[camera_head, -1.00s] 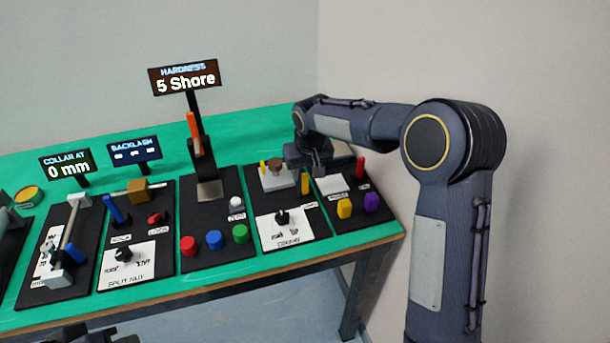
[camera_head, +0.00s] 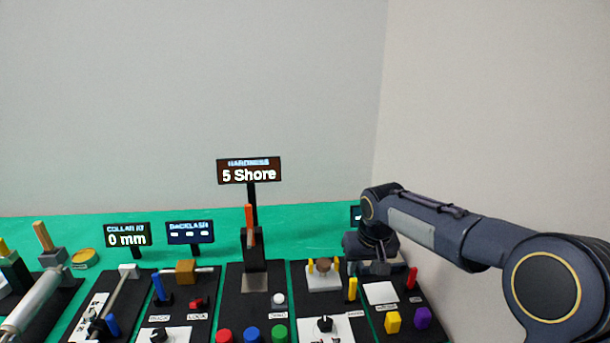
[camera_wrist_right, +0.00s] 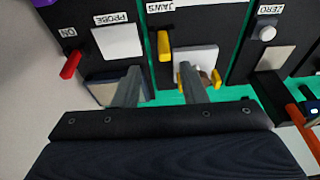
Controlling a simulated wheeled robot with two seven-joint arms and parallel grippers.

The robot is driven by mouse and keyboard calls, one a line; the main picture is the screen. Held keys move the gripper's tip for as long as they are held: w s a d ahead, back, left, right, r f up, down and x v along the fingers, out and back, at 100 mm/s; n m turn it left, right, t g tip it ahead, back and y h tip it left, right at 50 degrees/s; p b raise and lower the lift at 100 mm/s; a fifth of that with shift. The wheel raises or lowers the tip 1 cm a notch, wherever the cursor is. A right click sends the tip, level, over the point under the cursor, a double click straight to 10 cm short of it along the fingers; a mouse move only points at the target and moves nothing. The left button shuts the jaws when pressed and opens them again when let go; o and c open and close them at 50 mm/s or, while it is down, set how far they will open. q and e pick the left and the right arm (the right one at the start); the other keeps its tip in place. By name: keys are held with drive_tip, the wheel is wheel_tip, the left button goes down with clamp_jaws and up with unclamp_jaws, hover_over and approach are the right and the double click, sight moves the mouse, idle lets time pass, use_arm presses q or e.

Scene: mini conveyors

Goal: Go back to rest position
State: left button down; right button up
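My right gripper (camera_head: 381,266) hangs at the far end of the rightmost black panel (camera_head: 432,326), behind its white pad (camera_head: 381,293). In the right wrist view the two fingers of this gripper (camera_wrist_right: 160,74) stand apart with nothing held between them. They reach over the table's edge of the panels, near the PROBE and JAWS labels. My right arm comes in from the right of the head view. My left gripper is in neither view now.
The green table (camera_head: 315,235) carries several black panels with knobs and levers. A hardness post with a "5 Shore" display (camera_head: 249,171) stands mid-picture. Displays for collar (camera_head: 127,235) and backlash (camera_head: 190,232) stand further left. A wall rises close on the right.

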drive_tip(key=s+d+r+m+t+y, duration=0.1)
drive_tip(key=s+d+r, duration=0.2)
drive_tip(key=s, duration=0.5)
drive_tip(key=s+d+r+y, duration=0.1)
drive_tip(key=s+d+r, duration=0.1)
drive_tip(key=s, duration=0.6)
drive_tip(key=s+a+f, duration=0.1)
drive_tip(key=s+f, duration=0.1)
drive_tip(key=s, duration=0.6)
drive_tip(key=s+a+f+t+y, duration=0.1)
drive_tip(key=s+f, duration=0.1)
drive_tip(key=s, duration=0.7)
drive_tip(key=shift+a+m+t+p, duration=0.15)
drive_tip(key=shift+m+t+p, duration=0.15)
drive_tip(key=shift+m, duration=0.1)
drive_tip(key=shift+f, duration=0.1)
